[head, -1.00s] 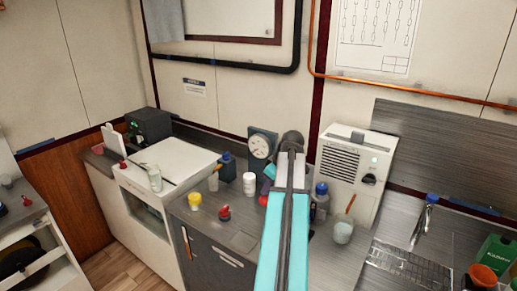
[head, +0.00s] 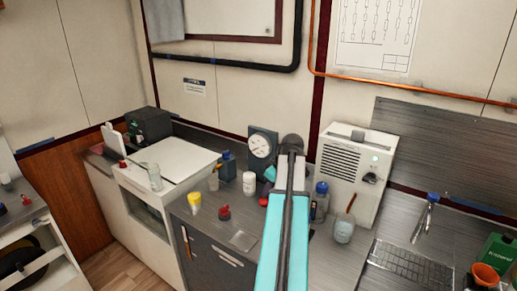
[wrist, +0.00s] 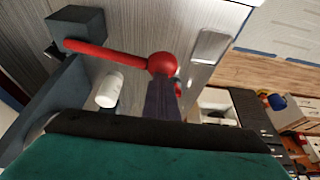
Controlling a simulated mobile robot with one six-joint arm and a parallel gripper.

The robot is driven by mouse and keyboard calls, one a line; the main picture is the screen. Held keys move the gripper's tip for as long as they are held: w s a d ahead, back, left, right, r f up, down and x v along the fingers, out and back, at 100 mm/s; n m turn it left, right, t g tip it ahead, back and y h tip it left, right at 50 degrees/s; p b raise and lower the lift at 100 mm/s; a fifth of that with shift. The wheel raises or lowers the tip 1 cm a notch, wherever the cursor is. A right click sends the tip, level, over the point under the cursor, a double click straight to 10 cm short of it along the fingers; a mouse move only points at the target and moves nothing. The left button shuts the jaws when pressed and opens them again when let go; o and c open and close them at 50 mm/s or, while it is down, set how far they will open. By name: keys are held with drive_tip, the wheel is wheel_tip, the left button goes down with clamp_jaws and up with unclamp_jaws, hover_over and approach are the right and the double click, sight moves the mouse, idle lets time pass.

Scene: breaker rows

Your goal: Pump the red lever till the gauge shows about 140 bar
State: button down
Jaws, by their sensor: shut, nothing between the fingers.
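The red lever (wrist: 105,52) shows in the wrist view as a rod running from a dark block (wrist: 75,25) to a round red knob. My gripper (wrist: 166,88) is shut and empty, its dark fingertips at the knob; whether they touch it I cannot tell. The gauge (head: 261,146) is a white round dial on a dark panel against the back wall in the head view. Its needle is too small to read. In the head view my arm covers the counter right of the gauge and hides most of the lever and my fingers.
A white jar (head: 249,183), a yellow-lidded jar (head: 194,202) and a small red-knobbed item (head: 224,213) stand on the counter left of my arm. A blue-capped bottle (head: 320,201), a glass jar (head: 344,228) and a white vented unit (head: 355,172) stand close on its right.

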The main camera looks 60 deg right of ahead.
sight(267, 201)
drive_tip(key=shift+d+f+b, duration=0.1)
drive_tip(key=shift+f+b, duration=1.45)
drive_tip(key=shift+f, duration=1.4)
drive_tip(key=shift+r, duration=0.2)
drive_tip(key=shift+r+p, duration=2.1)
drive_tip(key=shift+r, duration=1.55)
drive_tip(key=shift+s, duration=0.15)
